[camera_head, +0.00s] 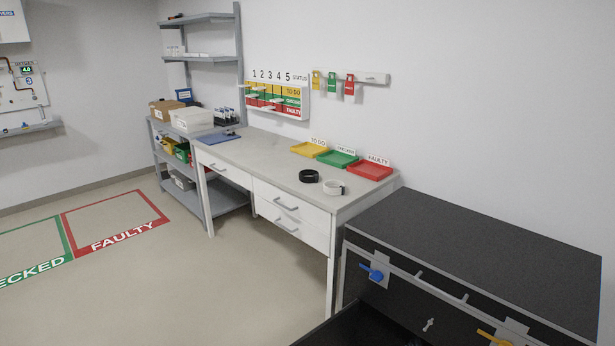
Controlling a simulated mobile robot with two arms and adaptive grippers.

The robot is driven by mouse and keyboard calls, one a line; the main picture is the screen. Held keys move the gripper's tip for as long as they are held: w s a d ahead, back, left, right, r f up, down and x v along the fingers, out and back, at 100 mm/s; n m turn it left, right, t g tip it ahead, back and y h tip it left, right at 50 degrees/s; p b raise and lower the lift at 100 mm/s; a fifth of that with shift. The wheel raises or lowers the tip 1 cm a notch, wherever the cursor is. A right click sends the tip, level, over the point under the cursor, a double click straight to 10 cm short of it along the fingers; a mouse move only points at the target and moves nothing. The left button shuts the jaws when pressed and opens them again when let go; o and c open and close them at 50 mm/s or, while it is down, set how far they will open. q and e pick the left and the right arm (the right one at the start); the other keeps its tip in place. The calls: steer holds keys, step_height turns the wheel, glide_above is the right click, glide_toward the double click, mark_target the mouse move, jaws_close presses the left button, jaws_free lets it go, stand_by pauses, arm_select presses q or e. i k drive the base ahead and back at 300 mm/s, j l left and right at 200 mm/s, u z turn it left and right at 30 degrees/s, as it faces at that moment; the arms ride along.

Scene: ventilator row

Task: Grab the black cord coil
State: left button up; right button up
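The black cord coil (309,176) lies on the grey top of the workbench (262,160), near its right part. A white coil (333,188) lies just to its right and closer to the front edge, beside it. Neither of my grippers shows in the head view, so nothing of mine is near the coil in this picture.
Yellow (309,149), green (338,159) and red (369,171) trays stand behind the coils. The floor (190,270) before the bench is clear.

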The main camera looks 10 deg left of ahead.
mark_target(314, 178)
steer(key=j+u, duration=0.3)
steer(key=i+j+u, duration=0.1)
steer(key=j+u, duration=0.25)
steer(key=i+j+u, duration=0.35)
steer(key=j, duration=0.25)
steer(key=i+j+u, duration=0.35)
steer(key=i+j, duration=0.15)
steer(key=i+j+u, duration=0.3)
steer(key=i, duration=0.25)
steer(key=i+l+z, duration=0.1)
steer(key=i+z, duration=0.7)
steer(key=i+j+z, duration=0.1)
steer(key=i+z, duration=0.3)
steer(key=i+j+z, duration=0.25)
steer(key=i+z, duration=0.2)
steer(key=k, duration=0.05)
